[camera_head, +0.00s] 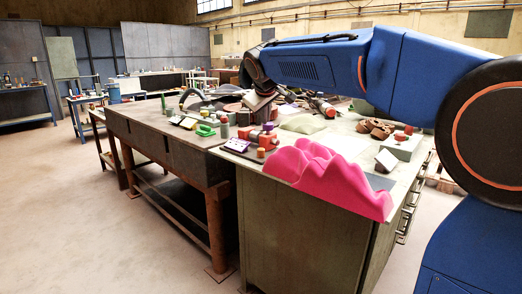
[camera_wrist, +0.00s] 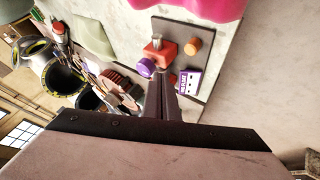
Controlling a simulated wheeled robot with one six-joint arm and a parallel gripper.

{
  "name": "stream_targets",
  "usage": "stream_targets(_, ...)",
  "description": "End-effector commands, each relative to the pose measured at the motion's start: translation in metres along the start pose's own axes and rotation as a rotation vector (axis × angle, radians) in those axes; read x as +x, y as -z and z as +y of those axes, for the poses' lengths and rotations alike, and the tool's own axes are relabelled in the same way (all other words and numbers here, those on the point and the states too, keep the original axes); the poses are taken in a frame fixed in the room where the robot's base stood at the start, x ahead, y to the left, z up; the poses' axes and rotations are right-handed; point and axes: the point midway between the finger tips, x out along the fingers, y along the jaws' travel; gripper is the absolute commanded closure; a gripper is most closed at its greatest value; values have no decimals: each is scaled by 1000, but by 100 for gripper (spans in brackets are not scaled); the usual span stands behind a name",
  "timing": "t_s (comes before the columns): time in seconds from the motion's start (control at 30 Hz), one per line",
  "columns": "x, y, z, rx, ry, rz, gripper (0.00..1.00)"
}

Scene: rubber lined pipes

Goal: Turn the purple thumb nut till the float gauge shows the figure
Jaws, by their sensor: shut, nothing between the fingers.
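The purple thumb nut (camera_wrist: 146,67) is a round knob on the left side of a small red block (camera_wrist: 160,50) in the wrist view. A pale, clear-looking piece (camera_wrist: 158,38) stands on the block; I cannot read any gauge level. A white and purple card (camera_wrist: 188,82) with small markings lies to the right, too small to read. My gripper (camera_wrist: 163,80) is shut and empty, its fingertips close to the nut and the block; I cannot tell whether they touch. In the head view the red block (camera_head: 267,139) and the card (camera_head: 237,145) sit near the bench's front edge.
An orange cylinder (camera_wrist: 193,46) stands beside the block. A large pink wavy form (camera_head: 325,178) fills the bench's front right. Green pieces (camera_head: 206,130) and grey cylinders lie to the left. Dark ring-shaped pipes (camera_wrist: 62,80) are at left in the wrist view.

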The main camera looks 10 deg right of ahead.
Motion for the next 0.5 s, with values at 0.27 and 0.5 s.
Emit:
stream_targets(0.27,8,22,1,-24,-13,14,100)
stream_targets(0.5,8,22,1,-23,-13,15,100)
